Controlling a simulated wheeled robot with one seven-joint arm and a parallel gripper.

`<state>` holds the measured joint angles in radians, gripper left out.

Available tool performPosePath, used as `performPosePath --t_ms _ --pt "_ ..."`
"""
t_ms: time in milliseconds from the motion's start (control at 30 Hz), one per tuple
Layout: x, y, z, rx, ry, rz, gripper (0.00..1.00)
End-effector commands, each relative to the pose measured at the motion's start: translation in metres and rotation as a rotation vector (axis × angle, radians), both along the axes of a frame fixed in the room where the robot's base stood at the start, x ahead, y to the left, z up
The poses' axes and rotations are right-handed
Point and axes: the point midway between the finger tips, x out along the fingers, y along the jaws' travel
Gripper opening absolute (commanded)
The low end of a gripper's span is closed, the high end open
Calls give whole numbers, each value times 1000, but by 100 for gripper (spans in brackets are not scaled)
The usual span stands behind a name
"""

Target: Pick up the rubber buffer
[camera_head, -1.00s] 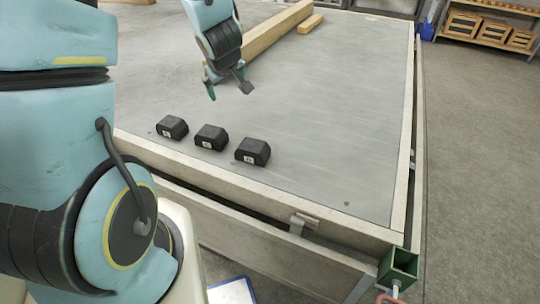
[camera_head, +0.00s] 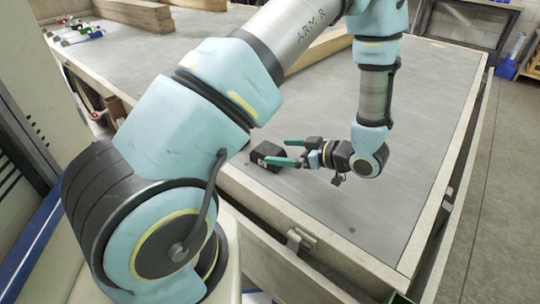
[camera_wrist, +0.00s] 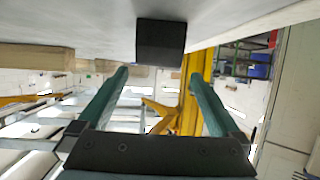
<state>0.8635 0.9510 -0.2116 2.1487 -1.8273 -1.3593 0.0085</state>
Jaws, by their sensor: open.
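A black rubber buffer (camera_head: 257,151) with a small white label sits on the grey trailer deck near its front edge. It also shows in the wrist view as a dark block (camera_wrist: 161,43) at top centre, lined up between the two teal fingers. My gripper (camera_head: 277,151) lies low and level over the deck, pointing left, with its fingertips at the buffer's right side. The fingers (camera_wrist: 158,73) are apart with nothing held between them. I cannot tell whether a fingertip touches the buffer. No other buffer shows; my arm covers part of the deck.
The trailer deck (camera_head: 425,130) is clear to the right of my gripper. A raised frame edge with a metal latch (camera_head: 301,240) runs along the front. Wooden beams (camera_head: 135,13) and several small items (camera_head: 80,32) lie at the back left.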

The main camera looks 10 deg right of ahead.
Motion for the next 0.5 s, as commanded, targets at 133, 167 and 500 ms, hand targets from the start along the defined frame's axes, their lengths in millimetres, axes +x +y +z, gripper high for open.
performPosePath --t_ms 133,167,500 --pt "6 7 -3 -1 1 0 100" --pt "8 8 -4 0 1 1 100" --pt "36 36 -24 0 1 1 100"
